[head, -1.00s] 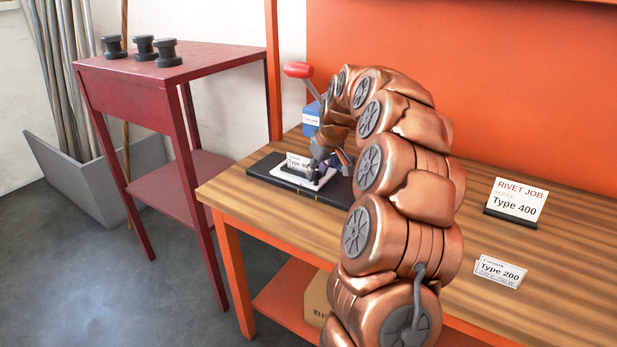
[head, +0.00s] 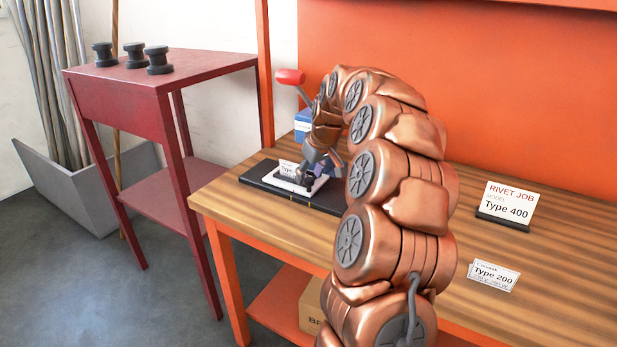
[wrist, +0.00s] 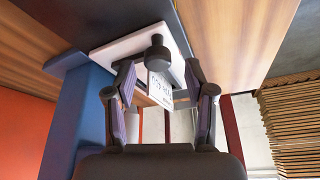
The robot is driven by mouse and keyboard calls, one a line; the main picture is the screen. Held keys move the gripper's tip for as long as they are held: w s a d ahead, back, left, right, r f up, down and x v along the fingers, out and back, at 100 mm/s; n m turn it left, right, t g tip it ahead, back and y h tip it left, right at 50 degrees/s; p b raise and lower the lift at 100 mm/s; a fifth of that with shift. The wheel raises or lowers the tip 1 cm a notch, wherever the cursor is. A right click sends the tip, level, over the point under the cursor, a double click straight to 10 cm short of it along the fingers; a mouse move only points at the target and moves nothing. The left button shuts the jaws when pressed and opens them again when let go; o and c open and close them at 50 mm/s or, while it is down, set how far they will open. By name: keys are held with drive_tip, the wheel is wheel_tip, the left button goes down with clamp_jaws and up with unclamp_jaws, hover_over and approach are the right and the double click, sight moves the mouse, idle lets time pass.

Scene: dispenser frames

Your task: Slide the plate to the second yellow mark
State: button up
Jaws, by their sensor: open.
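The white plate (head: 297,180) lies on the black base (head: 262,184) at the bench's left end. It carries a small printed card (head: 287,168) reading "Type", partly covered by my gripper. In the wrist view the white plate (wrist: 122,42) shows with a dark round knob (wrist: 157,53) and the card (wrist: 160,89). My gripper (wrist: 158,72) is open, with one finger on each side of the knob and card. In the head view my gripper (head: 308,178) is over the plate's right part. A small yellow mark (head: 291,198) shows faintly on the base's front edge; other marks are not clear.
A red-handled lever (head: 290,77) and blue block (head: 303,124) stand behind the base. Signs "Rivet job Type 400" (head: 508,203) and "Type 200" (head: 493,274) stand at the bench's right. A red table (head: 160,85) with three dark spools is left.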

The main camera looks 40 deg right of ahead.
drive_tip(key=v, duration=1)
drive_tip(key=shift+r, duration=0.15)
drive_tip(key=shift+s, duration=0.15)
